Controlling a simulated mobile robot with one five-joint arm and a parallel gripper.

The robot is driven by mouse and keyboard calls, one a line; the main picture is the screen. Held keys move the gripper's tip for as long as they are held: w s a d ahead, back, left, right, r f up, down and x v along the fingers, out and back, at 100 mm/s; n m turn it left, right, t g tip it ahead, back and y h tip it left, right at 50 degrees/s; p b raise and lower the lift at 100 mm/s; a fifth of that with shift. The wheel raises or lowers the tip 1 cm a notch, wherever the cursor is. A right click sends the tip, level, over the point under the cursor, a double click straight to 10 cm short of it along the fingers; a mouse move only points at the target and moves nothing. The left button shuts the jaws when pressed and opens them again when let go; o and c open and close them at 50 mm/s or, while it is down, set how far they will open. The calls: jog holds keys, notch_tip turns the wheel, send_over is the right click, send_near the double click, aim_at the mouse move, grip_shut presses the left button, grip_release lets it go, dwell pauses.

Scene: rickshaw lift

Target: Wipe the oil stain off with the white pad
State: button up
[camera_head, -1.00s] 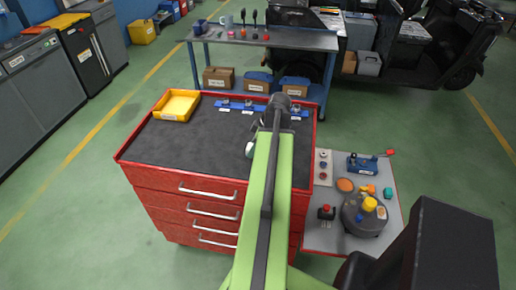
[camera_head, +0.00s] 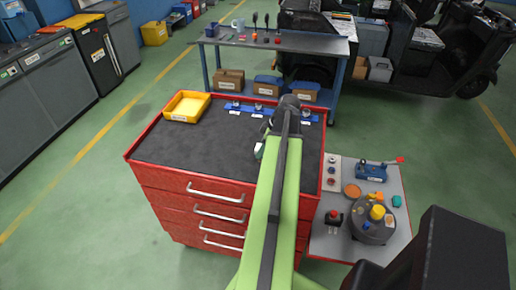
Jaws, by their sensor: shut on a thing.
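My gripper (camera_head: 262,145) is over the right part of the dark worktop (camera_head: 200,140) on the red drawer cabinet, mostly hidden behind my green arm. It is shut on a small white thing, likely the white pad (camera_head: 259,151), of which only a sliver shows left of the arm. I cannot tell whether the pad touches the worktop. No oil stain can be made out; my arm hides part of the worktop.
A yellow tray (camera_head: 187,106) sits at the worktop's back left corner. A blue rail (camera_head: 240,107) with small fittings lies along the back edge. A grey side board (camera_head: 335,235) with several parts is at right. The worktop's left and middle are clear.

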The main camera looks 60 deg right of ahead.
jog(key=shift+s+d+f, duration=0.1)
jog(key=shift+s+d, duration=0.15)
jog(key=shift+s, duration=0.65)
jog(key=shift+s+d+r, duration=0.1)
jog(key=shift+s+d, duration=0.2)
jog(key=shift+s, duration=0.55)
jog(key=shift+s+d+f, duration=0.1)
jog(key=shift+s+d, duration=0.15)
jog(key=shift+s, duration=0.85)
jog(key=shift+c, duration=0.6)
notch_tip(320, 180, up, 6)
jog(key=p, duration=0.5)
jog(key=shift+w+d+p, duration=0.1)
jog(key=shift+p, duration=0.3)
notch_tip(320, 180, up, 3)
jog(key=p, duration=0.3)
